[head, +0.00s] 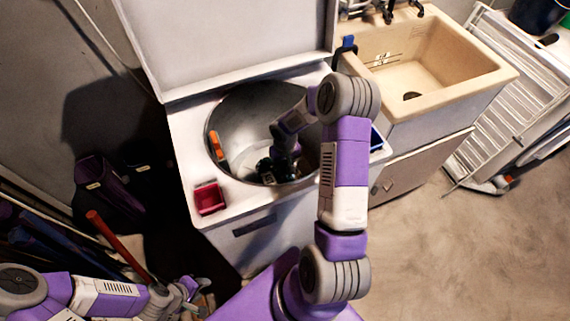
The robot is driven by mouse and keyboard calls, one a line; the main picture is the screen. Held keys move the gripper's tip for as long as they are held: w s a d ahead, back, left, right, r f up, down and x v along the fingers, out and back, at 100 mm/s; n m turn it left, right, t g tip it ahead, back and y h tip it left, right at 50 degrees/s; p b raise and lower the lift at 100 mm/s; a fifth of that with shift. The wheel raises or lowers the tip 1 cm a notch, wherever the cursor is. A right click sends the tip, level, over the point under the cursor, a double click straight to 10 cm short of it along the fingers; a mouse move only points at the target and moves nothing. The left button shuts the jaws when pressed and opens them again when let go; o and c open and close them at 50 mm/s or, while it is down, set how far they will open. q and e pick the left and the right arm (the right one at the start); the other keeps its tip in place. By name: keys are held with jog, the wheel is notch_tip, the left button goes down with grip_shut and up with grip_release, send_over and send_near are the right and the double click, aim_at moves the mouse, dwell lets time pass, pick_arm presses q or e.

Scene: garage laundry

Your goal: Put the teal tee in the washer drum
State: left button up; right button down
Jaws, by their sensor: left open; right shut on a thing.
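The washer (186,133) stands with its lid up, and its round drum (240,112) is open at the top. My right arm reaches over the rim, and my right gripper (284,172) is down inside the drum. It is shut on a dark teal bundle, the teal tee (265,166), which is small and shadowed here, partly hidden by the gripper. I cannot tell whether the tee touches the drum bottom. My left gripper (191,289) is open and empty, low at the left, away from the washer.
An orange item (216,146) is at the drum's left inner wall. A red box (209,198) sits on the washer's front left corner. A blue item (376,139) lies at its right edge. A sink (460,85) stands right of the washer. The floor at right is clear.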

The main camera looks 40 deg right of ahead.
jog(key=shift+f, duration=0.2)
jog(key=c, duration=1)
grip_release()
jog(key=shift+r, duration=0.1)
jog(key=shift+r+p, duration=0.6)
jog(key=shift+r, duration=0.05)
notch_tip(320, 180, up, 12)
jog(key=p, duration=0.3)
jog(key=shift+p, duration=0.3)
